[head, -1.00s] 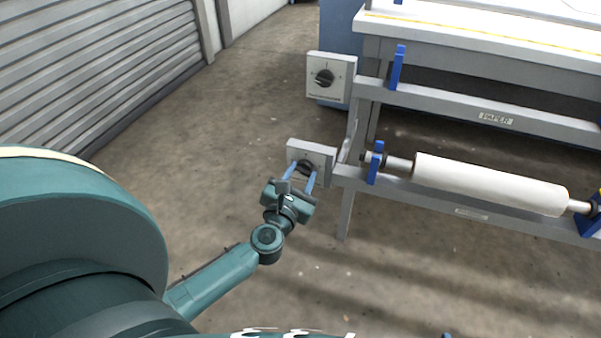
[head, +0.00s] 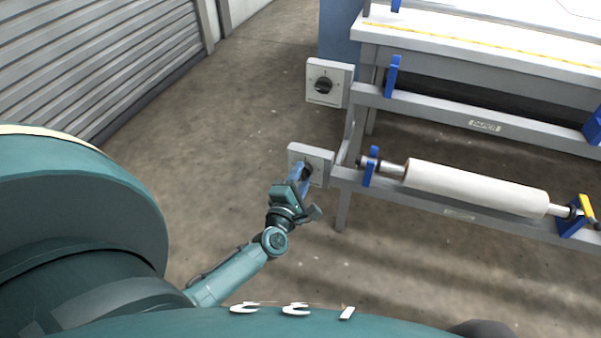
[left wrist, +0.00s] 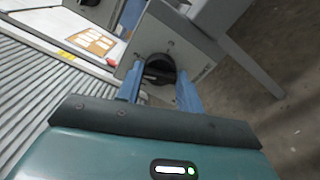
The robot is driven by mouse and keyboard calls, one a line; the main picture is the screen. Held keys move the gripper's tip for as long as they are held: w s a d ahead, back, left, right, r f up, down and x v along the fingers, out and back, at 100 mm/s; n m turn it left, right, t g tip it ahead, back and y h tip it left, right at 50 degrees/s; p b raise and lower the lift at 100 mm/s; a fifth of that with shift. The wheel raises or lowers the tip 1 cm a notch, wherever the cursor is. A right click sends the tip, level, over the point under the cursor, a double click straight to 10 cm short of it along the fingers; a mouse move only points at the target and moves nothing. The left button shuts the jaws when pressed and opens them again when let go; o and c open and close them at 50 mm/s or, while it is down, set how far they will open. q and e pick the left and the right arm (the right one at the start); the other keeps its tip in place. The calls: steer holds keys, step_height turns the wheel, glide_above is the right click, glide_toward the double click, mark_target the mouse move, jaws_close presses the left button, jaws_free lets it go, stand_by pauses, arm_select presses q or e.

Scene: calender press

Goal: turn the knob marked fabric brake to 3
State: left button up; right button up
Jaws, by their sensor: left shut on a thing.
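Two pale grey plates with a dark round knob each are fixed to the left end of the frame in the head view. The upper knob (head: 323,85) stands free. The lower knob (head: 307,168) is partly hidden by my left gripper (head: 301,174), whose blue fingers are shut on it. In the left wrist view the black knob (left wrist: 159,70) sits between the blue fingers (left wrist: 160,90), and the plate (left wrist: 185,45) looks tilted. The labels and scale marks are too small to read, so I cannot tell which knob is the fabric brake. My right gripper is out of view.
A white roll (head: 476,187) lies in blue brackets on the frame's lower rail, right of the lower plate. A rail with a small plate reading PAPER (head: 485,126) runs above it. A white table (head: 480,45) stands behind. The concrete floor (head: 235,130) at left is clear.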

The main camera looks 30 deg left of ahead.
arm_select(q)
steer(key=shift+r+m, duration=0.1)
steer(key=shift+m, duration=0.4)
steer(key=shift+m+p, duration=0.65)
steer(key=shift+m, duration=0.25)
steer(key=m+p, duration=0.1)
steer(key=m, duration=0.1)
steer(key=shift+m, duration=0.4)
steer(key=m+p, duration=0.1)
steer(key=m, duration=0.1)
steer(key=shift+m, duration=0.4)
steer(key=m+p, duration=0.2)
steer(key=m, duration=0.2)
steer(key=m+p, duration=0.1)
steer(key=m, duration=0.2)
steer(key=m+p, duration=0.1)
steer(key=m, duration=0.3)
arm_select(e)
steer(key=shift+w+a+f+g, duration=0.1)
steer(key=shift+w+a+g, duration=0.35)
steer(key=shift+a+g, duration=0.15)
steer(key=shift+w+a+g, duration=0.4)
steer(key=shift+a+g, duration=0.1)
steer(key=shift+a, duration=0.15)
arm_select(q)
steer(key=shift+m, duration=0.4)
